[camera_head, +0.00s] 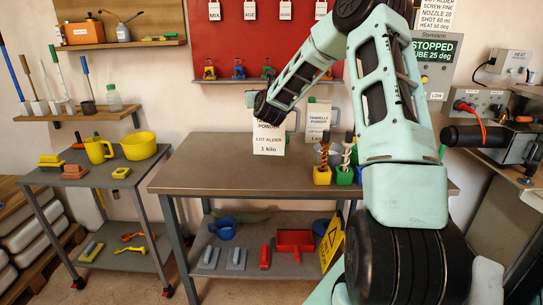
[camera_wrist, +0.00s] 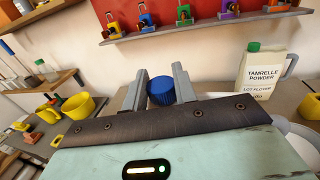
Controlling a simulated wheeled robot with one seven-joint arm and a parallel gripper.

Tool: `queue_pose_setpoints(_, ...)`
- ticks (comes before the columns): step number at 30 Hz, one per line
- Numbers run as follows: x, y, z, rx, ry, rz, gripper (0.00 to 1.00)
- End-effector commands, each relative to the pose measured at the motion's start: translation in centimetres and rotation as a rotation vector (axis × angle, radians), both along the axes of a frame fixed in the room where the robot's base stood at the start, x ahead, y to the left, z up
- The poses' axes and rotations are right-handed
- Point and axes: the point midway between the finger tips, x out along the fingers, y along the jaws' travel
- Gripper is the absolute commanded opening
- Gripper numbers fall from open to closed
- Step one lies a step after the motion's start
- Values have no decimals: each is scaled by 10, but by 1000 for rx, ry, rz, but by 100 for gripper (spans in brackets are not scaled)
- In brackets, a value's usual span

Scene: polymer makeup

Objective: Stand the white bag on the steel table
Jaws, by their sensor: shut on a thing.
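The white bag (camera_head: 269,141) looks like a white jug with a handle, labelled Tamrelle Powder, Lot Alder, 1 kilo. It is upright at the back of the steel table (camera_head: 225,178); I cannot tell whether its base touches the top. My gripper (camera_wrist: 160,72) is shut on it at its blue cap (camera_wrist: 160,92), which shows between the two grey fingers in the wrist view. In the head view my arm hides part of its top. A similar white jug (camera_head: 318,118) with a green cap stands to its right; it also shows in the wrist view (camera_wrist: 262,75).
Yellow, blue and green blocks (camera_head: 322,175) holding drill-like tools stand right of the bag. The table's front and left are clear. A red wall panel (camera_head: 225,40) with a ledge of padlocks is behind. A side table (camera_head: 85,175) with yellow vessels stands left.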

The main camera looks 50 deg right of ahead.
Motion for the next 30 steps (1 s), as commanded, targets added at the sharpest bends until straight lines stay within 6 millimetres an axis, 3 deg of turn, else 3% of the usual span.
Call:
queue_pose_setpoints(11, 1, 6, -35, 7, 1, 79, 0)
queue_pose_setpoints(16, -5, 5, -27, 1, 3, 97, 0)
queue_pose_setpoints(25, -23, -14, 9, -12, 9, 61, 0)
queue_pose_setpoints(30, -26, -18, 0, -12, 15, 51, 0)
